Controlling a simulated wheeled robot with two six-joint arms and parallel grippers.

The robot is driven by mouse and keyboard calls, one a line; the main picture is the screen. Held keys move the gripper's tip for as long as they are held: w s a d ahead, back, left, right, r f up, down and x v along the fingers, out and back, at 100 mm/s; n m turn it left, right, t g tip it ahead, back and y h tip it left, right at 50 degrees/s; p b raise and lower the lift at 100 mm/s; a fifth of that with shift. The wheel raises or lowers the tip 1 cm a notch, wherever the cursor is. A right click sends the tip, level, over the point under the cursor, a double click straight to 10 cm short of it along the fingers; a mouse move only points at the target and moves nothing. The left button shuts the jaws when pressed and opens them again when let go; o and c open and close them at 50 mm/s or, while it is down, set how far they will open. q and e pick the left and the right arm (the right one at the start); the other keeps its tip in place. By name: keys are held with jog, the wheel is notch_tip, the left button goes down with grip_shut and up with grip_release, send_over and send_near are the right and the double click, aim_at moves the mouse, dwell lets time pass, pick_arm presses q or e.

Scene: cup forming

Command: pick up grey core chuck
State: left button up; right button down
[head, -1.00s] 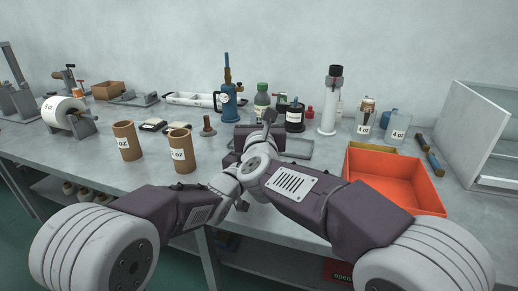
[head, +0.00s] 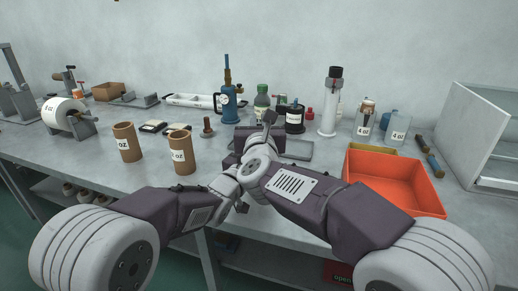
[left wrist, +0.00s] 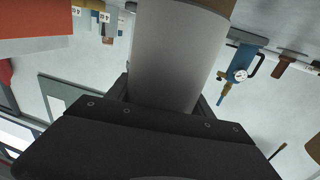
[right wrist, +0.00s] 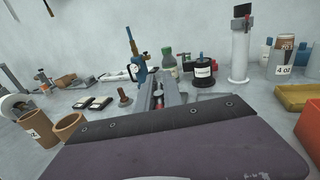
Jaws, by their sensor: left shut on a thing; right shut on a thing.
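My right gripper (head: 262,132) is shut on a small grey piece (head: 269,117) above the bench, in front of a grey tray. In the right wrist view my right gripper (right wrist: 163,97) shows narrow grey parts with a bit of red between them. I cannot tell for sure that this piece is the grey core chuck. In the left wrist view my left gripper (left wrist: 163,108) is shut on a wide pale grey cylinder (left wrist: 170,60) with a brown end. My left gripper is hidden behind my right arm in the head view.
Two brown tubes (head: 127,143) (head: 181,153) stand upright at the left of my arms. A white roll (head: 62,112) sits on a stand at far left. An orange bin (head: 394,178) is at right. A grey tray (head: 298,149), bottles and a white column (head: 329,106) are behind.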

jog(key=shift+r, duration=0.15)
notch_tip(320, 180, up, 18)
dwell(0.3)
pick_arm(q)
jog(key=o, duration=1.5)
jog(key=shift+o, duration=0.2)
jog(key=v, duration=1.2)
